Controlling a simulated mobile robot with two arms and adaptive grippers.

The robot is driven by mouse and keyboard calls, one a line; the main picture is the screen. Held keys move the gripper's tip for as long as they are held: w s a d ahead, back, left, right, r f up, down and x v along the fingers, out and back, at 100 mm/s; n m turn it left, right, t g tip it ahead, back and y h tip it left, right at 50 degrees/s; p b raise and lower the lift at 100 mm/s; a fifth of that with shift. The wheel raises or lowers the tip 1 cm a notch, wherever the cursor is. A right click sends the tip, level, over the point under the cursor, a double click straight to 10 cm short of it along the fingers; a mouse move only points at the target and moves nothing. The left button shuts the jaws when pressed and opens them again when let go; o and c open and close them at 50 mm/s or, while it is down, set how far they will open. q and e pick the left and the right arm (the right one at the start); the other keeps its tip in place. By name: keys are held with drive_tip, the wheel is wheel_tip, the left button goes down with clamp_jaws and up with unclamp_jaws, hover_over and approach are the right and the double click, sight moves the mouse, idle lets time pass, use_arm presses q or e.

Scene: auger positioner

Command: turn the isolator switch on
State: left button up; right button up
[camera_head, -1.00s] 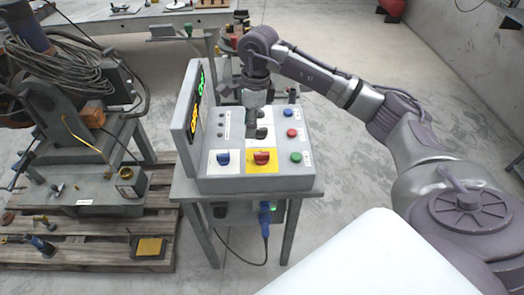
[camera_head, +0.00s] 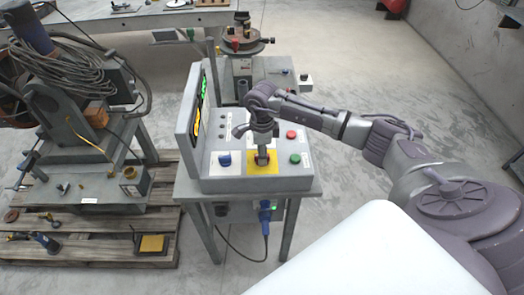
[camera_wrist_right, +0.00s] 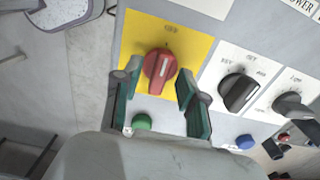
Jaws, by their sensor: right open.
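The red rotary isolator switch (camera_wrist_right: 160,66) sits on a yellow plate (camera_wrist_right: 190,42) on the control panel. In the right wrist view its handle points up and down the picture, slightly tilted. My right gripper (camera_wrist_right: 158,90) is open, with one finger on each side of the lower part of the red handle; I cannot tell whether they touch it. In the head view my right gripper (camera_head: 263,154) hangs over the yellow plate (camera_head: 268,169) and hides most of the red switch. My left gripper is not in view.
Black selector knobs (camera_wrist_right: 238,90) are close by in the wrist view. An upright display (camera_head: 188,118) edges the panel's left side.

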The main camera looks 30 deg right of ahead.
drive_tip(key=shift+f, duration=0.25)
clamp_jaws()
